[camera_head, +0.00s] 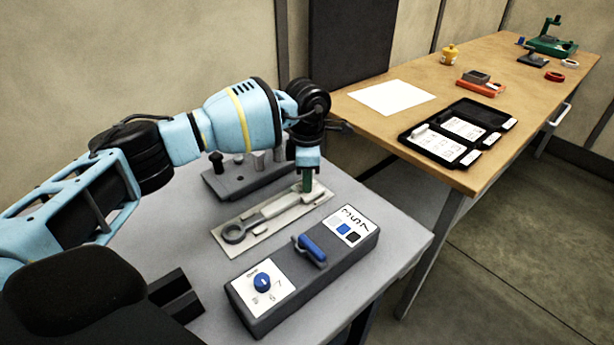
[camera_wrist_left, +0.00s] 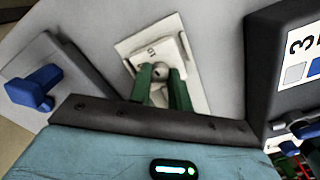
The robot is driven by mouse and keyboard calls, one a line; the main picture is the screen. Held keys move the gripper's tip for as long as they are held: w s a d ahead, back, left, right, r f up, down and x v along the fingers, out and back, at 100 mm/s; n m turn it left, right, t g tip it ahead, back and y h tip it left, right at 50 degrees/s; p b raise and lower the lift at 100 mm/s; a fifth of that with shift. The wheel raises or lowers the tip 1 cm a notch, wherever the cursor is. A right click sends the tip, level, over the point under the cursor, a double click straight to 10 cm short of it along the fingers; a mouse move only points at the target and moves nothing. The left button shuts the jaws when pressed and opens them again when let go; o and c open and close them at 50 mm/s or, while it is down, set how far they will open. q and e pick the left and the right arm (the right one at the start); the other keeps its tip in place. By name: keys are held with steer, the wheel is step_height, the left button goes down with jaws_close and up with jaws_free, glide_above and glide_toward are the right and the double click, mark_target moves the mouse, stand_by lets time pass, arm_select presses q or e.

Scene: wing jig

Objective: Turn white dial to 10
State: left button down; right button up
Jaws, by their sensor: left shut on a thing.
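A dark grey box (camera_head: 305,268) stands at the table's front. Its white dial face (camera_head: 266,289) has printed numbers, small and hard to read, around a blue knob (camera_head: 263,282). My left gripper (camera_head: 307,183) is away from this dial, at the far end of a pale plate (camera_head: 262,232) bearing a grey wrench-shaped piece (camera_head: 262,218). In the left wrist view, its green fingers (camera_wrist_left: 161,84) are shut on a small pale part, with a round grey piece between them. A label that looks like "10" (camera_wrist_left: 152,52) is beside it.
A blue lever (camera_head: 310,248) and a numbered label (camera_head: 351,225) are on the box. A grey fixture (camera_head: 240,183) with several posts stands behind the plate. The wooden table (camera_head: 410,120) at right holds an open black case (camera_head: 422,153) and white paper (camera_head: 392,97).

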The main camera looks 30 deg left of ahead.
arm_select(q)
steer(key=shift+m, duration=0.6)
steer(key=c, duration=1.3)
jaws_free()
steer(key=shift+r, duration=3.9)
